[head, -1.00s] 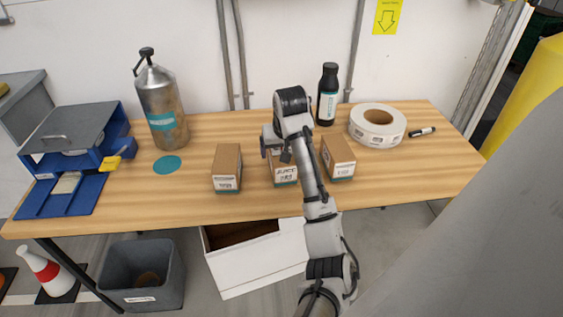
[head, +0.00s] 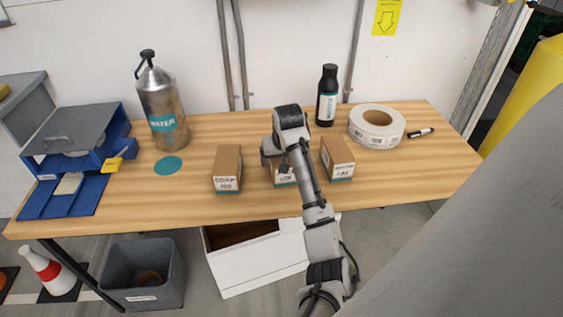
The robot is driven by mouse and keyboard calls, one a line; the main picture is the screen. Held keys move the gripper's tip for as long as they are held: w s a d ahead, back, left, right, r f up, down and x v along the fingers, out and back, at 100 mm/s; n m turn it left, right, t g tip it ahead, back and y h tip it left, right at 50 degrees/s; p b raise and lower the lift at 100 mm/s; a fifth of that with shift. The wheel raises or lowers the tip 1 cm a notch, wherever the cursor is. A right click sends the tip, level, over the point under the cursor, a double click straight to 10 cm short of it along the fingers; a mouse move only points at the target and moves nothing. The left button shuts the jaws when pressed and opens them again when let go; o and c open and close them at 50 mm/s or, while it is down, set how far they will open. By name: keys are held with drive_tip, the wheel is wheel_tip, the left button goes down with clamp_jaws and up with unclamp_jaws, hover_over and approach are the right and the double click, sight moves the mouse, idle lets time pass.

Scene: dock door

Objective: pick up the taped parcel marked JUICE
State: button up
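Three brown taped parcels stand in a row on the wooden table. The middle parcel (head: 284,181), whose label read JUICE a second ago, is mostly hidden behind my arm; only its lower front label and teal base edge show. The left parcel (head: 228,167) has a label that appears to read SOAP. The right parcel (head: 338,157) has a label too small to read surely. My gripper (head: 274,165) is over the middle parcel, at its top. Its fingers are hidden by the wrist, so I cannot tell whether they are open, shut or touching the parcel.
A metal WATER canister (head: 161,106) stands back left near a teal disc (head: 168,166) and a blue device (head: 72,165). A black bottle (head: 327,97), a label roll (head: 376,127) and a marker (head: 421,133) are back right. The table (head: 420,175) is clear at right.

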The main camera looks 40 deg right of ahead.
drive_tip(key=shift+f, duration=0.1)
idle(0.3)
drive_tip(key=c, duration=1.1)
drive_tip(key=shift+c, duration=1)
drive_tip(key=shift+r, duration=0.2)
